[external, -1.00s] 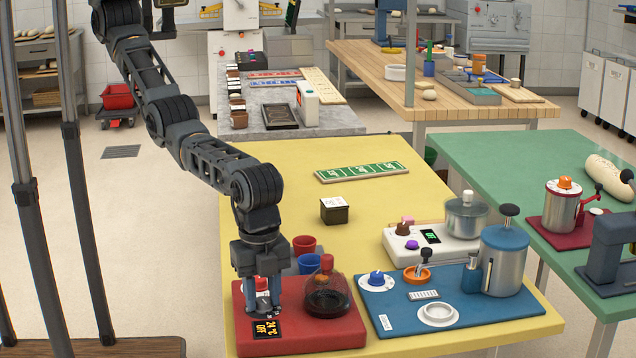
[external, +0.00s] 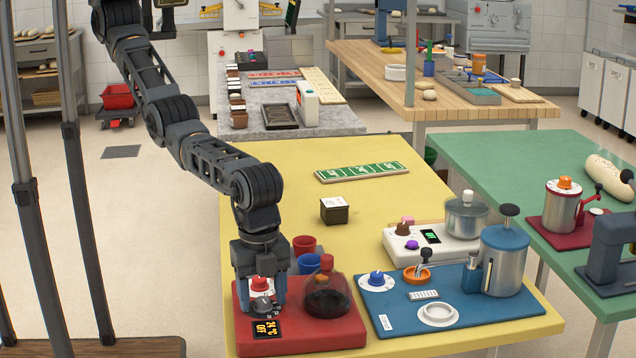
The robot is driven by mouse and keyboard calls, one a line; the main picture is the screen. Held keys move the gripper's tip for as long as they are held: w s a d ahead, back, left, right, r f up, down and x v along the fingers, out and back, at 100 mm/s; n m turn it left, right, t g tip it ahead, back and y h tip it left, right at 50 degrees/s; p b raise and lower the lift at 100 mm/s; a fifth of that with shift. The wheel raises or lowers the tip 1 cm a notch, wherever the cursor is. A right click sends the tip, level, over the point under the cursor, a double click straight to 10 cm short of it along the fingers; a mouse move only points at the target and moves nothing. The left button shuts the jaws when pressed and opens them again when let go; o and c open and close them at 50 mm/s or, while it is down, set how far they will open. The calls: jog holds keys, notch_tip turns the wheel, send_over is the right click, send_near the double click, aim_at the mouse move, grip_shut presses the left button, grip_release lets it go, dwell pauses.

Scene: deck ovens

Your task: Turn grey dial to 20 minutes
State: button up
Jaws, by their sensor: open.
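A red base (external: 330,340) lies at the near left corner of the yellow table. On its left part is a red dial (external: 260,284) with a pale ring, and in front of it a grey dial (external: 262,304). A black display (external: 267,328) with orange characters, the lower ones reading OFF, is in front of the dials. My gripper (external: 263,296) points down over the dials with its fingers spread wide, one at each side of them. I cannot tell whether the fingers touch the grey dial, and its scale is too small to read.
A dark flask with a red cap (external: 327,292) stands on the red base close right of my gripper. A red cup (external: 304,245) and a blue cup (external: 310,264) stand behind. A blue board (external: 395,322) with other devices is to the right.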

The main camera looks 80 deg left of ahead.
aim_at(262, 299)
jog(key=shift+r, duration=3.85)
